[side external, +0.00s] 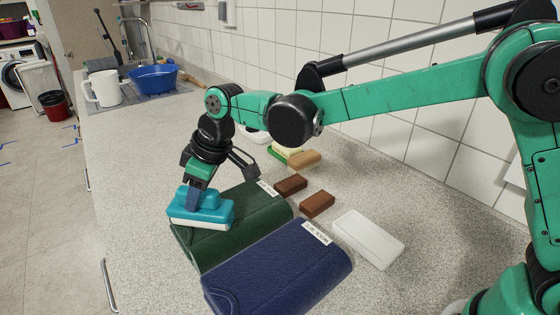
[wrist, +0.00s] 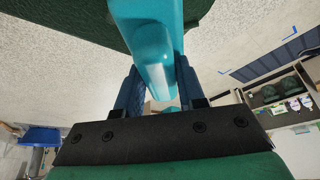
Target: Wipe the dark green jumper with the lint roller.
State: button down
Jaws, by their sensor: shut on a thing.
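The dark green jumper (side external: 258,208) lies folded on the counter with a white label at its far right corner. My gripper (side external: 194,197) is shut on the lint roller (side external: 212,211), a teal-handled tool with a pale underside. The roller is over the jumper's left part and hides some of it; I cannot tell if it touches the cloth. In the wrist view, the teal handle (wrist: 152,45) sits between the two blue fingers, and the dark green jumper (wrist: 75,18) shows at the top left.
A folded navy blue item (side external: 275,270) with a label lies right beside the jumper, nearer the camera. Two brown blocks (side external: 291,185) (side external: 317,203) and a white block (side external: 368,238) lie to the right. A white mug (side external: 104,88) and blue basin (side external: 153,79) stand far back. The counter left of the jumper is clear.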

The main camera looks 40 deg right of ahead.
jog(key=shift+d+r, duration=0.3)
jog(key=shift+d, duration=0.15)
jog(key=shift+d+f, duration=0.5)
jog(key=shift+d, duration=1)
jog(key=shift+a, duration=1.4)
jog(key=shift+a+r, duration=0.4)
jog(key=shift+a, duration=0.25)
jog(key=shift+d+r, duration=0.1)
jog(key=shift+r, duration=3.55)
jog(key=shift+d, duration=0.1)
